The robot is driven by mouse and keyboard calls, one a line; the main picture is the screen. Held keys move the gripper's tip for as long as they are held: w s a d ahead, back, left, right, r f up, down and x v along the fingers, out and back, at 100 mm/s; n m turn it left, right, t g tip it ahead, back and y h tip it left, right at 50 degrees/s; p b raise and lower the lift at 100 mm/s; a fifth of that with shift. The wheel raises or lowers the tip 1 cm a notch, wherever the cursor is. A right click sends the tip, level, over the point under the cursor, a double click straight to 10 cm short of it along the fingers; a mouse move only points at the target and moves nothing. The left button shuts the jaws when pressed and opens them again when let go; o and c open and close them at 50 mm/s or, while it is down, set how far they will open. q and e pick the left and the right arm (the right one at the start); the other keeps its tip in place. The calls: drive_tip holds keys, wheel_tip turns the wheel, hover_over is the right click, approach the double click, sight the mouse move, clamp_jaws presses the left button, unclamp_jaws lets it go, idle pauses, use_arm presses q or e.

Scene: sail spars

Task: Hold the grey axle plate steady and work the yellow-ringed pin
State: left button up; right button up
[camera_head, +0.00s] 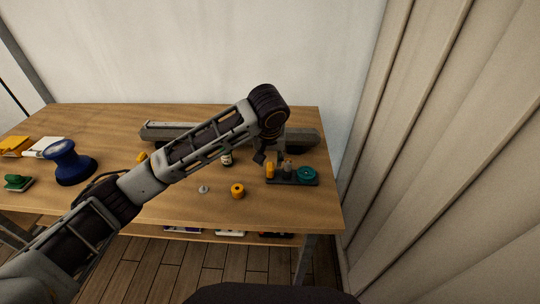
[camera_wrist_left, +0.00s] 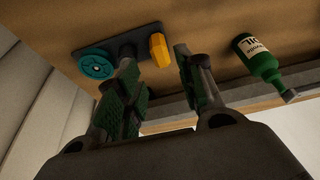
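The grey axle plate (camera_head: 305,183) lies near the right end of the table. It carries a teal wheel (camera_head: 307,174), a yellow upright piece (camera_head: 270,171) and a small grey post (camera_head: 288,168) between them. In the left wrist view the plate (camera_wrist_left: 115,44) shows the teal wheel (camera_wrist_left: 96,63) and yellow piece (camera_wrist_left: 159,50). My left gripper (camera_head: 266,158) is just above the plate's left end. Its fingers (camera_wrist_left: 155,57) are apart, with the yellow piece beyond the gap; contact is not clear. I cannot make out a yellow ring on a pin. My right gripper is out of view.
A yellow cylinder (camera_head: 238,191) and small grey piece (camera_head: 203,189) lie in front. A green bottle (camera_wrist_left: 257,60) is near the gripper. A blue spool (camera_head: 70,164) stands left. The front right corner is clear.

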sight(270, 166)
use_arm(q)
drive_tip(key=shift+x, duration=3.85)
clamp_jaws()
drive_tip(key=shift+f, duration=0.15)
drive_tip(key=shift+o, duration=0.6)
unclamp_jaws()
clamp_jaws()
